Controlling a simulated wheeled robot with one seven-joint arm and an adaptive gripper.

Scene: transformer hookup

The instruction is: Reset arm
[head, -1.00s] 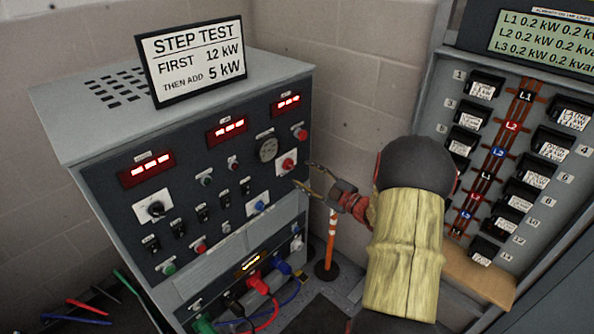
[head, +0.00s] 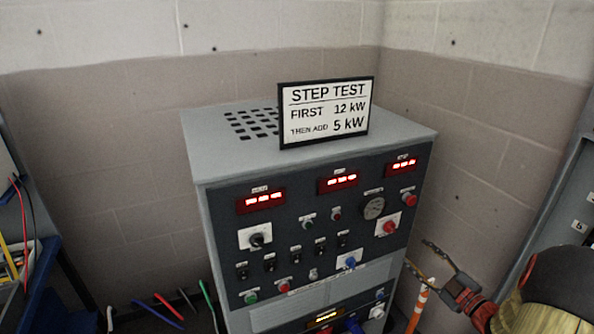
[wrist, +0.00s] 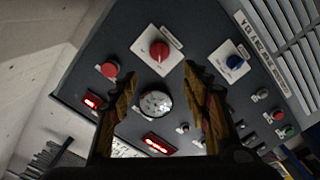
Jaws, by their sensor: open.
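My gripper (head: 430,264) is open and empty in the head view, just right of the grey control cabinet (head: 205,235). My arm runs from it to the lower right corner. In the wrist view, the two fingers of my gripper (wrist: 160,90) stand apart, with the round gauge (wrist: 154,104) of the cabinet's panel seen between them. A red rotary knob (wrist: 159,51) on a white plate is beyond the fingertips, and a blue knob (wrist: 235,62) is to its right. Nothing is between the fingers.
A sign (head: 326,112) reading "STEP TEST, first 12 kW, then add 5 kW" stands on the cabinet. An orange and white post (head: 418,305) is beside the cabinet's right side. A blue bench or cart (head: 40,285) with cables is at the left edge. Block walls close off the back.

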